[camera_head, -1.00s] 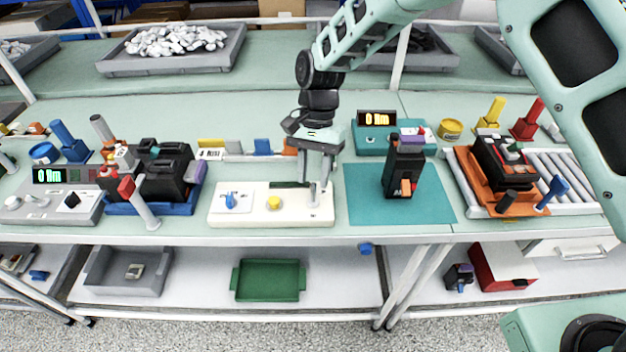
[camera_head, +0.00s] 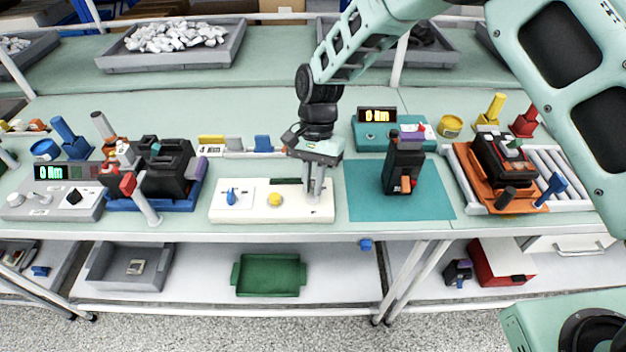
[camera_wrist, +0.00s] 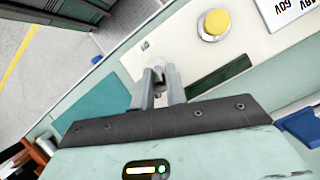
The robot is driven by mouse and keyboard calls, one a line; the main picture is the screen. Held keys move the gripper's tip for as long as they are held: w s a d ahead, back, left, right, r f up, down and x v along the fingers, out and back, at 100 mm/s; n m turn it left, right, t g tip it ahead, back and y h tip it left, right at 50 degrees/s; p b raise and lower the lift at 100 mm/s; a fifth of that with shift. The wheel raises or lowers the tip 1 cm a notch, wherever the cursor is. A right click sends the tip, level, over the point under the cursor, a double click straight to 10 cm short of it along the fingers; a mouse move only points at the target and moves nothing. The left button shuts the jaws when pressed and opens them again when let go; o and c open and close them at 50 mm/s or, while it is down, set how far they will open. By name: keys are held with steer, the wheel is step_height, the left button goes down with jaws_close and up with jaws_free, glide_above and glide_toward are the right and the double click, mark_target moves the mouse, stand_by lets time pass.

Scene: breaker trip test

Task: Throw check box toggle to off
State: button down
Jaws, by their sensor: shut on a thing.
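The white check box (camera_head: 255,214) sits near the front edge of the bench, with a blue knob (camera_head: 232,196) and a yellow button (camera_head: 274,199) on top. My gripper (camera_head: 314,194) points down at the right end of the box. In the wrist view my gripper (camera_wrist: 160,84) is shut on the toggle (camera_wrist: 157,66), a small pale metal part between the fingertips. The fingers hide most of the toggle, so its tilt cannot be told. The yellow button also shows in the wrist view (camera_wrist: 215,24), beyond the fingers.
A teal mat (camera_head: 432,202) with an upright black breaker (camera_head: 403,165) lies right of the box. A teal meter (camera_head: 376,134) stands behind it. A blue fixture with a black device (camera_head: 165,170) stands to the left. An orange fixture (camera_head: 467,168) is at the far right.

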mark_target(312, 198)
steer(key=shift+s, duration=0.1)
steer(key=shift+s+r+t+b, duration=0.1)
steer(key=shift+s+t+b, duration=0.2)
steer(key=shift+t, duration=0.35)
steer(key=shift+s+t+b, duration=0.15)
steer(key=shift+t+b, duration=0.1)
steer(key=shift+t, duration=0.4)
steer(key=shift+s+a+t+b, duration=0.1)
steer(key=shift+s+t+b, duration=0.45)
steer(key=shift+t+b, duration=0.5)
steer(key=t, duration=0.1)
steer(key=s+t, duration=0.1)
steer(key=t, duration=0.1)
steer(key=shift+b, duration=0.4)
steer(key=shift+s+t, duration=0.2)
steer(key=shift+t, duration=0.85)
steer(key=shift+f+h, duration=0.2)
steer(key=shift+h, duration=0.1)
steer(key=c, duration=1.4)
jaws_free()
steer(key=shift+c, duration=0.2)
steer(key=shift+r, duration=0.1)
